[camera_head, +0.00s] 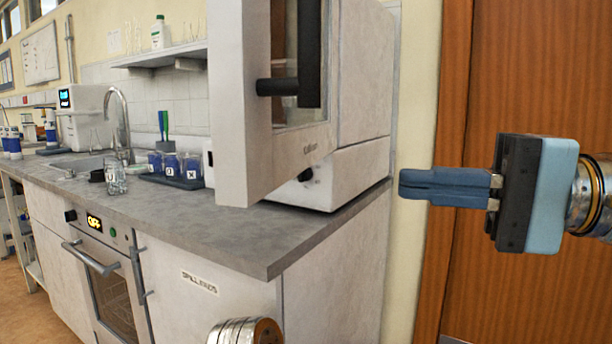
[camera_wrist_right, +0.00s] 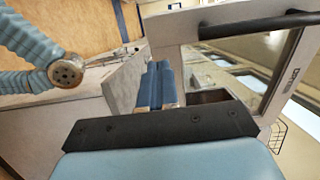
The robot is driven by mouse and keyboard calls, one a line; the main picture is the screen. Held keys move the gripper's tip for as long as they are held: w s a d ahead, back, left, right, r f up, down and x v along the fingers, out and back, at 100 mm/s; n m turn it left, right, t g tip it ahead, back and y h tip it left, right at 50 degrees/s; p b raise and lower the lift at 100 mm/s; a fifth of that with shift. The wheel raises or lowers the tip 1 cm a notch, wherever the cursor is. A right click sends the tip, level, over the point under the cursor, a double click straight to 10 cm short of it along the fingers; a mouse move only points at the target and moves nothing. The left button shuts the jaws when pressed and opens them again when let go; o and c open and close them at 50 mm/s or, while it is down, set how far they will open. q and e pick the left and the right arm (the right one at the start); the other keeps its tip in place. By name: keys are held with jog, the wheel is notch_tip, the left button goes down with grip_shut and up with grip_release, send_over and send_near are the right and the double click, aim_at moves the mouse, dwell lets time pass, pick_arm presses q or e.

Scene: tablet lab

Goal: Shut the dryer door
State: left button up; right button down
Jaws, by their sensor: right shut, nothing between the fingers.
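The dryer is a white box (camera_head: 362,75) on the grey counter. Its white-framed door (camera_head: 236,110) stands open, swung out over the counter's front, with a dark window and a black bar handle (camera_head: 309,55). The door also shows at upper right in the right wrist view (camera_wrist_right: 182,30), with its handle (camera_wrist_right: 258,24). My right gripper (camera_head: 402,185) is shut and empty, to the right of the dryer and apart from the door in the head view. Its blue fingers (camera_wrist_right: 160,66) point toward the dryer side in the wrist view. My left gripper is not in view.
The grey counter (camera_head: 200,222) runs left to a sink and tap (camera_head: 122,115). Blue-labelled jars (camera_head: 172,163) stand behind the open door. A built-in oven (camera_head: 108,280) sits below. A brown wooden door (camera_head: 540,90) is behind my right gripper.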

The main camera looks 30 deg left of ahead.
aim_at(264, 174)
jog(key=a, duration=0.4)
jog(key=s+a+p, duration=0.1)
jog(key=a, duration=0.3)
jog(key=s+a+p, duration=0.1)
jog(key=a, duration=0.3)
jog(key=shift+a, duration=0.1)
jog(key=shift+a+f, duration=0.1)
jog(key=shift+a, duration=0.35)
